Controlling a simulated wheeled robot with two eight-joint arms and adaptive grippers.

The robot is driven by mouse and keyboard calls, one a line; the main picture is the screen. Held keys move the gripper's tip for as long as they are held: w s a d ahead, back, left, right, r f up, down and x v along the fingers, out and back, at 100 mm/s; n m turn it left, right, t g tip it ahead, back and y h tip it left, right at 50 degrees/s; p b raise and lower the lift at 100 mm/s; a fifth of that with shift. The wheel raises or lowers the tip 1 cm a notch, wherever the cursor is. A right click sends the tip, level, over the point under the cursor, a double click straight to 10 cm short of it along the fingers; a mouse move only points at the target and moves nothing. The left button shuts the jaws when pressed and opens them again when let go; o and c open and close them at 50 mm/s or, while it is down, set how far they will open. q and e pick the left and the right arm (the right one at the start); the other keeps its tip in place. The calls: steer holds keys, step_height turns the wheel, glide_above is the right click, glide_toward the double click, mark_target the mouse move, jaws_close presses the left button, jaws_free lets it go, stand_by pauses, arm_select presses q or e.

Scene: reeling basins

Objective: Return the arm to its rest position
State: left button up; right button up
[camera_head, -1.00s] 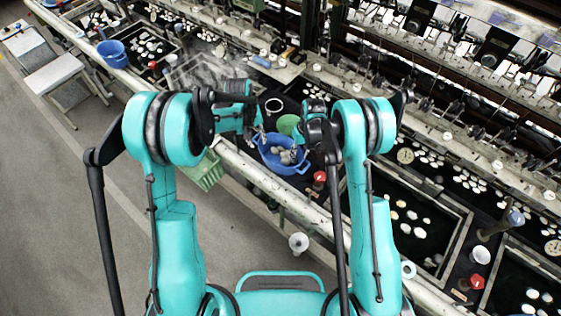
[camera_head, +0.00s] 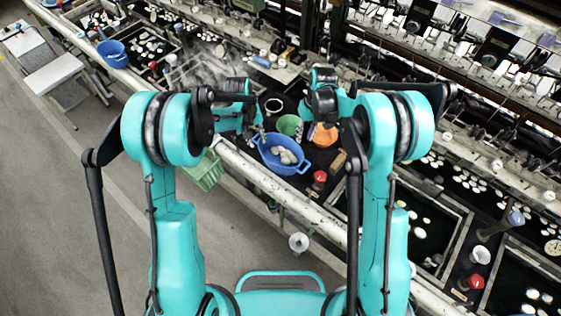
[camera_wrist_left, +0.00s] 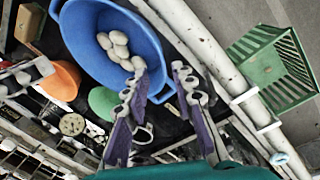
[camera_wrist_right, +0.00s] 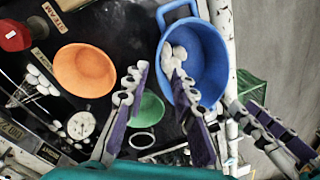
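My left gripper (camera_head: 259,132) hangs by the left rim of the blue basket (camera_head: 268,154). In the left wrist view its two purple-padded fingers (camera_wrist_left: 160,70) stand apart with nothing between them, in front of the basket's rim. My right gripper (camera_wrist_right: 160,77) is open too, with the basket to its right and the orange bowl (camera_wrist_right: 86,70) to its left. In the head view the right gripper is small and partly hidden by its own arm. My left gripper's fingers also show at the right of the right wrist view (camera_wrist_right: 268,128).
Pale cocoons (camera_head: 286,156) lie in the basket. A green bowl (camera_head: 288,124), a red-topped object (camera_head: 320,177) and a wooden block (camera_head: 338,161) are nearby. A green crate (camera_head: 208,172) hangs at the bench's front.

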arm_select(q)
steer(key=shift+r, duration=0.1)
stand_by(0.3)
